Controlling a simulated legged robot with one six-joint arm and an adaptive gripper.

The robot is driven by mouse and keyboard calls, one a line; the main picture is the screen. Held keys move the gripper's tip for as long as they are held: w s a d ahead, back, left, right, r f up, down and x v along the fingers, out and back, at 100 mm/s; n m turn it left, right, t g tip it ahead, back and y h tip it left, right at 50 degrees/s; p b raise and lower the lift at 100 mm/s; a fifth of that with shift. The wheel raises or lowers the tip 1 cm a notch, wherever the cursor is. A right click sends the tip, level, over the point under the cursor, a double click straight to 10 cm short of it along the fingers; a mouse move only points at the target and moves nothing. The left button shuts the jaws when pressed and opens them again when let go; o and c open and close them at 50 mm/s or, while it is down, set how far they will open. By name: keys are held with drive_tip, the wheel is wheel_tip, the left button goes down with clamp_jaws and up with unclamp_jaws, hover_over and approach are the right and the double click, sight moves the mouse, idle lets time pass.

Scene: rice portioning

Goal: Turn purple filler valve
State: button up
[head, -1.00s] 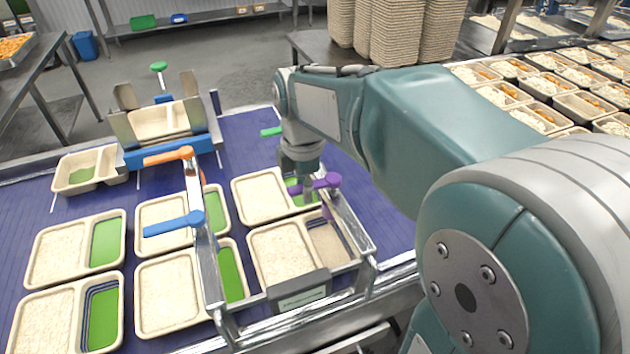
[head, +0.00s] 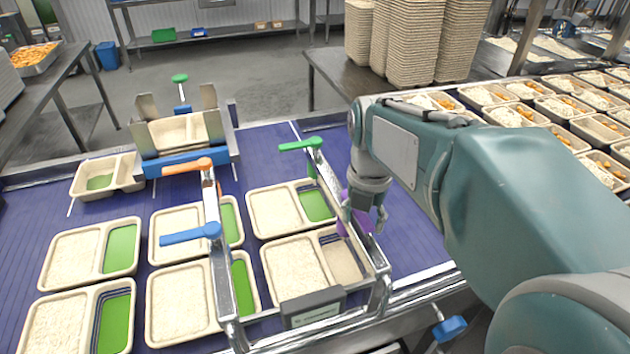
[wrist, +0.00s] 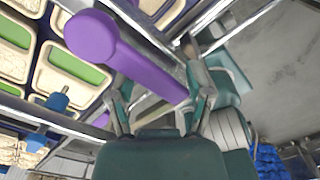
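The purple valve handle (head: 359,222) sits on the metal rail at the right of the filled trays; my gripper hides part of it in the head view. In the wrist view the purple handle (wrist: 125,55) is large, its round knob at upper left and its lever reaching down right between my fingers. My gripper (head: 365,212) points down at the handle. In the wrist view my gripper (wrist: 163,88) has its fingers apart on either side of the lever's end; whether they touch it is unclear.
Green (head: 300,145), blue (head: 190,234) and orange (head: 187,166) handles stand on the rails nearby. Trays with rice (head: 73,258) fill the blue conveyor (head: 268,147). Stacked trays (head: 410,45) and a table of filled trays lie behind my arm.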

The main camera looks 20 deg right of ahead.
drive_tip(key=o, duration=0.3)
drive_tip(key=shift+w+d+r, duration=0.1)
drive_tip(key=shift+d, duration=0.3)
drive_tip(key=shift+a, duration=0.2)
drive_tip(key=shift+a+r, duration=0.2)
drive_tip(key=shift+r, duration=0.8)
drive_tip(key=shift+d+r, duration=0.1)
drive_tip(key=shift+r, duration=2.85)
